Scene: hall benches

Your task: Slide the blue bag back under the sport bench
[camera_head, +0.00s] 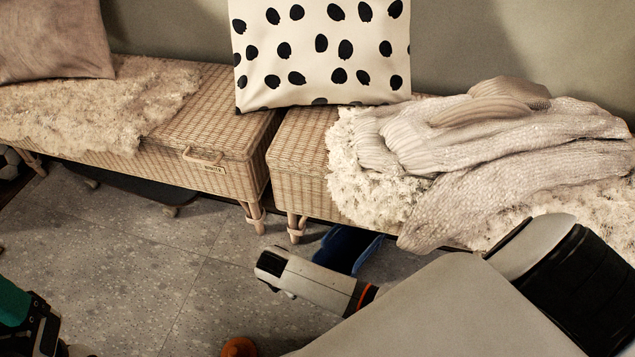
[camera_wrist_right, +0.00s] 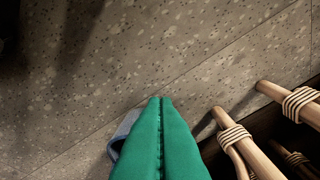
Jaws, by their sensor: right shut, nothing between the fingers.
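The blue bag (camera_head: 347,248) lies on the floor at the front edge of the right wicker bench (camera_head: 300,150), partly hidden by my right arm and the bench. My right gripper (camera_wrist_right: 161,98) has green fingers pressed together and empty. In the head view its wrist is just in front of the bag, and its fingers are hidden. In the wrist view a grey-blue patch (camera_wrist_right: 122,135), seemingly the bag, shows close beside the fingers; contact is unclear. My left gripper (camera_head: 30,318) is at the lower left, cut by the frame, with one teal finger visible. No bench is readably marked as sport.
The left wicker bench (camera_head: 215,120) has a label, with a skateboard (camera_head: 135,190) beneath it and a ball (camera_head: 9,163) at far left. Bench legs (camera_wrist_right: 235,140) stand close right of my right fingers. An orange object (camera_head: 240,347) is at the bottom edge. Middle-left floor is clear.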

